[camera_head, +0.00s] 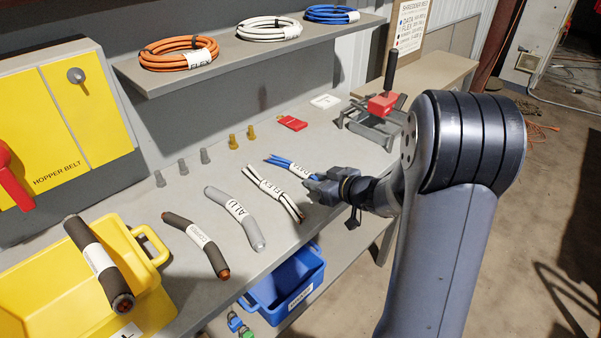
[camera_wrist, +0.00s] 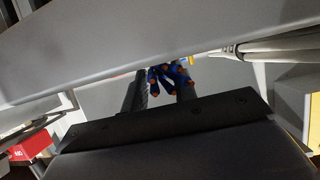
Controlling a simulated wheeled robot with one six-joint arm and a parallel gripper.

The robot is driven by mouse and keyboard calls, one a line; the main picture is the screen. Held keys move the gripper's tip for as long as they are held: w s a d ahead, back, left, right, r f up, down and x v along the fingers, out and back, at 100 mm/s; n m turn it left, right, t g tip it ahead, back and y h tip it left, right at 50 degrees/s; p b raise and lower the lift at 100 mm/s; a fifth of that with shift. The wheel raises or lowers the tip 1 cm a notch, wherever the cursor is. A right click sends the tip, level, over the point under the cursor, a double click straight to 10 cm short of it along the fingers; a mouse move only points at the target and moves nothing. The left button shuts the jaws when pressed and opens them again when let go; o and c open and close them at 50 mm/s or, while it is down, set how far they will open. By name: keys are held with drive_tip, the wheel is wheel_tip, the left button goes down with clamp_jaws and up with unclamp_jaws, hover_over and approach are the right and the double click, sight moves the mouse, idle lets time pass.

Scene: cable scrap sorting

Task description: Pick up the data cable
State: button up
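The data cable (camera_head: 280,162) is a short blue bundle with a white DATA label, lying on the grey bench. My gripper (camera_head: 312,183) is at its near right end, and its fingers overlap the label's edge in the head view. In the wrist view, my gripper (camera_wrist: 162,92) has its two dark fingers apart. The data cable's blue strands with orange tips (camera_wrist: 168,80) show in line with the gap between them. I cannot tell whether the fingers touch the cable.
The white FLEX cable (camera_head: 273,192) lies just left of the data cable, with the grey ALU cable (camera_head: 235,217) beyond. A blue bin (camera_head: 287,286) is below the bench edge, and a yellow bin (camera_head: 40,290) stands left.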

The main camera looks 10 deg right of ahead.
drive_tip(key=c, duration=0.4)
drive_tip(key=shift+c, duration=0.2)
drive_tip(key=shift+r, duration=0.1)
